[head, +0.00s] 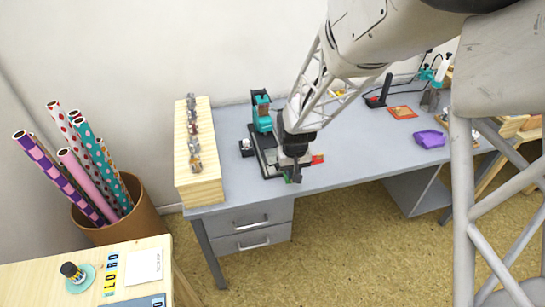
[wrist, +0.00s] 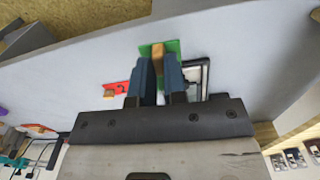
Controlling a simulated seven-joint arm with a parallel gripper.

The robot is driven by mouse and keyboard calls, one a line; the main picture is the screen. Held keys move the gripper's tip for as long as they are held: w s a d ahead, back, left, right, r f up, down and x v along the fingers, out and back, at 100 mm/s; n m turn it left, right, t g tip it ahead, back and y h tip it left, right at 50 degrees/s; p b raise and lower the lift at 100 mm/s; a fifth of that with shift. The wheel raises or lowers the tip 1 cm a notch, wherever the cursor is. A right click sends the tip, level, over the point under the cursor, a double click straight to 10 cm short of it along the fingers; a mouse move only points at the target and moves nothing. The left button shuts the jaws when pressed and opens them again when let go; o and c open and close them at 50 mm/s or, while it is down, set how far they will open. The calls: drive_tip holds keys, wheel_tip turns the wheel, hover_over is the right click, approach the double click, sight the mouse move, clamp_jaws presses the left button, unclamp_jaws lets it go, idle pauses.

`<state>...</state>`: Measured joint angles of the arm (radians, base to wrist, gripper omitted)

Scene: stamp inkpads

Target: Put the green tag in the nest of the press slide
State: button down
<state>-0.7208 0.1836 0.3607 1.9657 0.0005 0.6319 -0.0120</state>
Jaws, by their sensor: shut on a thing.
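The green tag (wrist: 173,46) is a flat green plate with a wooden grip (wrist: 158,58) standing on it. My gripper (wrist: 159,62) is shut on this grip, one dark finger on each side. In the head view a sliver of the green tag (head: 291,180) shows under my gripper (head: 293,174), near the desk's front edge. The teal press (head: 262,115) stands just behind and left, on a dark base. In the wrist view a dark-rimmed frame with a pale inside (wrist: 197,80), apparently the slide's nest, lies right of the fingers, partly hidden. Height above the desk is unclear.
A red tag (wrist: 116,88) lies left of the fingers in the wrist view. A wooden rack (head: 200,185) stands at the desk's left end. A purple object (head: 430,139) lies farther right, with clear desk between.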

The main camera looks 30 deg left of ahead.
drive_tip(key=shift+s+a+n, duration=0.15)
drive_tip(key=shift+s+a, duration=0.15)
drive_tip(key=shift+s, duration=0.35)
drive_tip(key=shift+s+a+n, duration=0.15)
drive_tip(key=shift+s+a, duration=0.15)
drive_tip(key=shift+s, duration=0.35)
drive_tip(key=shift+w, duration=0.1)
hover_over(274, 161)
drive_tip(key=shift+s+d+f, duration=0.3)
drive_tip(key=shift+d+f, duration=0.1)
drive_tip(key=shift+f, duration=0.3)
drive_tip(key=shift+w+a, duration=0.3)
drive_tip(key=shift+w, duration=0.05)
drive_tip(key=shift+f, duration=1.8)
drive_tip(key=shift+f, duration=0.15)
drive_tip(key=c, duration=1.2)
unclamp_jaws()
drive_tip(key=shift+o, duration=0.2)
